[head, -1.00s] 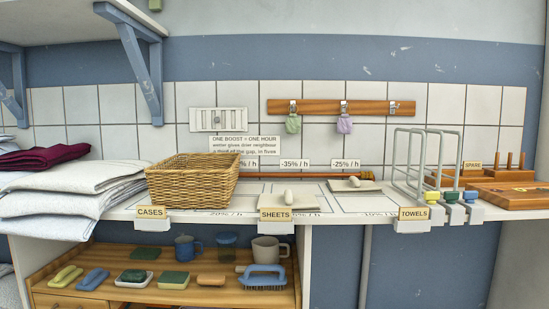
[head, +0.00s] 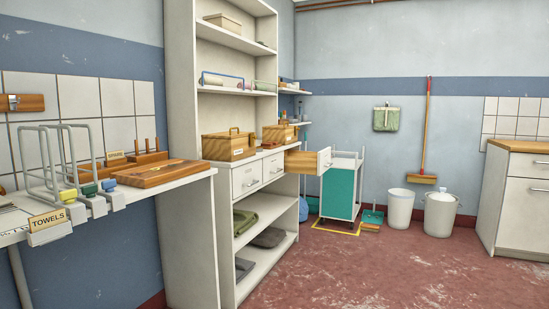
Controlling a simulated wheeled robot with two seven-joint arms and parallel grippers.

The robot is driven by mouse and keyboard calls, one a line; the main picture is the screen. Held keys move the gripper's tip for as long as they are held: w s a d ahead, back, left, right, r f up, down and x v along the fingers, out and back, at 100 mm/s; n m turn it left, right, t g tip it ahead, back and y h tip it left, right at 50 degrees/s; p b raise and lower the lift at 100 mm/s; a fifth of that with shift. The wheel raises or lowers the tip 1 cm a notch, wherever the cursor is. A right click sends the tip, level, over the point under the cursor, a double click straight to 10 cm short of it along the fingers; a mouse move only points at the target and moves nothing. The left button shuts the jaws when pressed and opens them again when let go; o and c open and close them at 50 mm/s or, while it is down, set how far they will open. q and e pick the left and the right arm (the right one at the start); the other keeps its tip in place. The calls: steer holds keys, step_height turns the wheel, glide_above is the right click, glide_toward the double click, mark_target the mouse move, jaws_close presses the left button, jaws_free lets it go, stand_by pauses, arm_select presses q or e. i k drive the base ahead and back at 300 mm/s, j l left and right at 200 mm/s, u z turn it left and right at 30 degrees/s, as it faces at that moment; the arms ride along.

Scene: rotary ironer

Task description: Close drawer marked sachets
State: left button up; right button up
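In the head view a drawer (head: 308,160) stands pulled out from the white shelf unit (head: 228,190). Its wooden side and its white front with a handle (head: 327,163) show; no marking on it can be read from here. Two white drawers in the same unit, a nearer one (head: 247,178) and a farther one (head: 273,167), are shut. Neither of my grippers is in view.
A counter with wire racks (head: 60,165) and a TOWELS label is at the left. A teal-sided trolley (head: 341,190) stands just beyond the open drawer. Buckets (head: 440,213) and a broom (head: 425,130) are farther right. The red floor (head: 350,265) in front is clear.

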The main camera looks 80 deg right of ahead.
mark_target(309, 162)
steer(key=z, duration=3.1)
steer(key=i+l+z, duration=0.1)
steer(key=i+z, duration=0.25)
steer(key=i, duration=0.6)
steer(key=i+u, duration=0.1)
steer(key=i, duration=0.4)
steer(key=i+l, duration=0.15)
steer(key=i, duration=0.35)
steer(key=i+u, duration=0.15)
steer(key=i, duration=0.35)
steer(key=i+l, duration=0.2)
steer(key=i, duration=0.3)
steer(key=j+u, duration=0.05)
